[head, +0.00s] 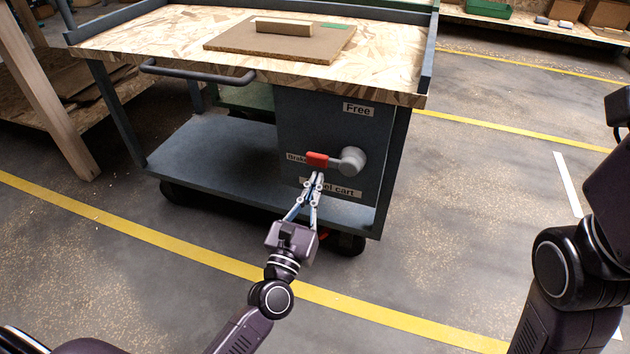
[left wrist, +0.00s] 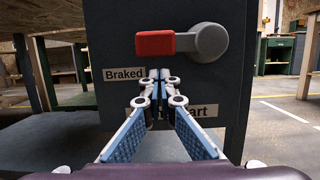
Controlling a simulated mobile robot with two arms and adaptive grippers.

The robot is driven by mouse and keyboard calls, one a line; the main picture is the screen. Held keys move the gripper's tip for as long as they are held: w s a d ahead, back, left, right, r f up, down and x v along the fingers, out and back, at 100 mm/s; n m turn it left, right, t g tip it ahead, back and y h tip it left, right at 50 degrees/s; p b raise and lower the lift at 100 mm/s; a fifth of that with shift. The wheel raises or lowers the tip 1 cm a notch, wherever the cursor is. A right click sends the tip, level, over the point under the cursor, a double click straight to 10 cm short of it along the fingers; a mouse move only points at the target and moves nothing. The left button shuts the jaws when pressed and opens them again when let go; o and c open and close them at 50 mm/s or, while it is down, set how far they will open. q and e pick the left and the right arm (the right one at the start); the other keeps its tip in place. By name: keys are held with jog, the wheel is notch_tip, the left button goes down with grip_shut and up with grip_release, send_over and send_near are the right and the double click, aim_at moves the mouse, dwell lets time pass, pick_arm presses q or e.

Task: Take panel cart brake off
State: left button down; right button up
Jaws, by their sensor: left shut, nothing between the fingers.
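The panel cart (head: 205,165) is a grey-blue cart with a wood-chip top. Its brake lever has a red grip (head: 317,160) and a grey round hub (head: 350,161) on the cart's dark panel. The lever lies level, its red end pointing left beside the "Braked" label (left wrist: 124,74); the "Free" label (head: 358,109) is above the hub. My left gripper (head: 317,177) is shut and empty just below the red grip. In the left wrist view the red grip (left wrist: 155,43) is above the closed fingertips (left wrist: 159,74). The lower "cart" label is partly hidden by my gripper. My right gripper is out of view.
A brown board (head: 285,45) with a wooden block (head: 284,27) lies on the cart top. A black handle bar (head: 195,75) sticks out at the cart's left front. A wooden post (head: 45,110) stands at the left. The floor (head: 430,200) right of the cart is clear.

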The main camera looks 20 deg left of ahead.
pick_arm(q)
jog(key=shift+r, duration=0.65)
